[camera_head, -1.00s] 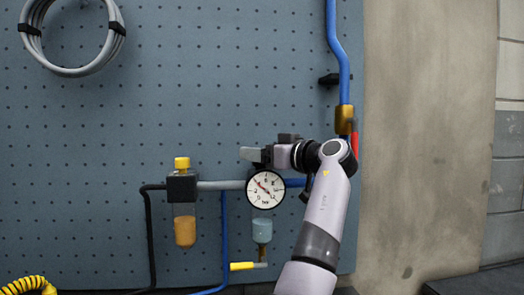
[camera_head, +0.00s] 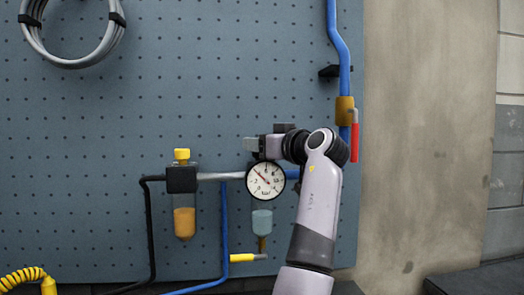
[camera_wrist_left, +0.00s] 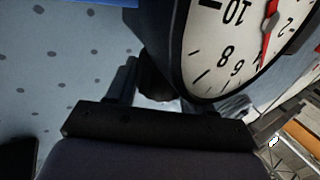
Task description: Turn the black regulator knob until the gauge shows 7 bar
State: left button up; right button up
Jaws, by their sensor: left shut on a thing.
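The round white gauge (camera_head: 265,180) sits on the grey pipe, and its face also shows large in the left wrist view (camera_wrist_left: 245,45). Its red needle points to about 4; the exact reading is hard to tell. My left gripper (camera_head: 258,146) is just above the gauge, at the top of the regulator. In the left wrist view, a dark piece, which looks like the black regulator knob (camera_wrist_left: 157,80), lies between the fingers, and the gripper is shut on it. In the head view the knob is hidden by the gripper. My right gripper is out of view.
A filter with a yellow cap (camera_head: 182,155) and amber bowl stands left of the gauge. A clear bowl (camera_head: 262,221) hangs below the gauge. A red-handled valve (camera_head: 355,140) on a blue pipe is to the right. The pegboard above is mostly clear.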

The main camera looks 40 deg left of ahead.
pick_arm(q)
jog(key=m+t, duration=0.1)
jog(key=t, duration=0.1)
jog(key=m+t+h+b, duration=0.1)
jog(key=t, duration=0.1)
jog(key=shift+s+f+m+b, duration=0.1)
jog(key=shift+m+b, duration=0.2)
jog(key=m+t+h, duration=0.2)
jog(key=t, duration=0.1)
jog(key=shift+m+t, duration=0.3)
jog(key=shift+m, duration=0.1)
jog(key=m+t+h, duration=0.2)
jog(key=h, duration=0.1)
jog(key=m+t+h, duration=0.3)
jog(key=h, duration=0.1)
jog(key=shift+a, duration=0.15)
jog(key=m+t+h, duration=0.1)
jog(key=m+h, duration=0.2)
jog(key=h, duration=0.1)
jog(key=m+t+h, duration=0.1)
jog(key=m+h, duration=0.1)
jog(key=h, duration=0.2)
jog(key=shift+m+h, duration=0.3)
jog(key=shift+m, duration=0.1)
jog(key=o, duration=0.9)
jog(key=shift+o, duration=0.2)
